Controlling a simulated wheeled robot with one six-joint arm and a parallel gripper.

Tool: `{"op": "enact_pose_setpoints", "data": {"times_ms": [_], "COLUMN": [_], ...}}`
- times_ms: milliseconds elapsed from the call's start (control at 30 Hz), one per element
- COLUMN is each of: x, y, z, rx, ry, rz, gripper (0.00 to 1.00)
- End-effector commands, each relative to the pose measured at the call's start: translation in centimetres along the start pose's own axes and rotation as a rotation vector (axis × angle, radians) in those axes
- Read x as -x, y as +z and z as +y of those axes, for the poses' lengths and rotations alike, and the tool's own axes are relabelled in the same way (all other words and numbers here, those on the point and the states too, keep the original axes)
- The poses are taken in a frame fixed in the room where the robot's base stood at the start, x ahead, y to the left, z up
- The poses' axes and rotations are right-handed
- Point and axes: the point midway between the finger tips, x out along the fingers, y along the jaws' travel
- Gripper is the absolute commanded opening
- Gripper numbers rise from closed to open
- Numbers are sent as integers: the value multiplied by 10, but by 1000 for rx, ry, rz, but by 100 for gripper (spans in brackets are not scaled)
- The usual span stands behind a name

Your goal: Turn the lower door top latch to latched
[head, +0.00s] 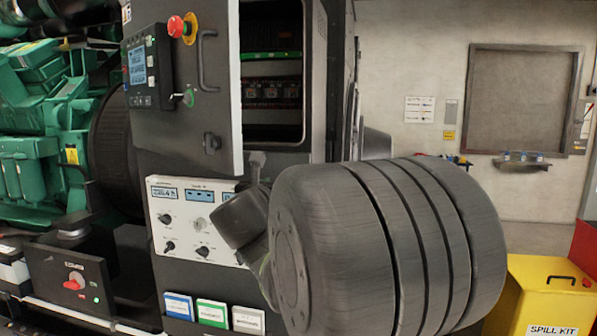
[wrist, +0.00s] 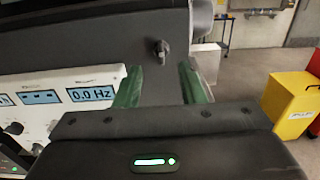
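In the wrist view, a small dark latch (wrist: 160,50) sits on the dark panel (wrist: 105,47) to the right of the white instrument panel with the 0.0 Hz display. Its short handle points roughly downward in the picture. My gripper (wrist: 158,78) is open, with two green fingers set wide apart and nothing between them. The latch appears beyond the fingertips, between them in the picture, with no contact visible. In the head view, the lower door's white instrument panel (head: 182,222) shows, but my arm covers its right part and hides the gripper fingers.
The upper door (head: 178,100) stands open, with a red emergency stop (head: 178,27) and a handle. Three document holders (head: 212,313) sit below the instrument panel. A yellow spill kit bin (head: 540,298) stands at right.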

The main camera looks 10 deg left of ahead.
Motion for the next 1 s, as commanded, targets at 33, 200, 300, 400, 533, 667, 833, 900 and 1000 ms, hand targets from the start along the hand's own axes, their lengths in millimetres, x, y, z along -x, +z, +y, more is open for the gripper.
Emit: {"op": "enact_pose_setpoints", "data": {"times_ms": [33,200,300,400,533,667,833,900,1000], "x": [-12,-47,-66,-83,-98,-107,-110,-109,-109], "y": [0,0,1,1,1,0,0,0,0], "z": [-1,-1,-2,-2,-1,-1,-1,-1,-1], "rx": [1,0,-1,-1,-2,-2,-2,-2,-2], "ry": [-4,-4,-4,-4,-2,-2,-2,-2,-2], "rz": [1,2,2,1,1,1,0,0,0], "gripper": [36,36,36,36,36,36,36,36,36]}}
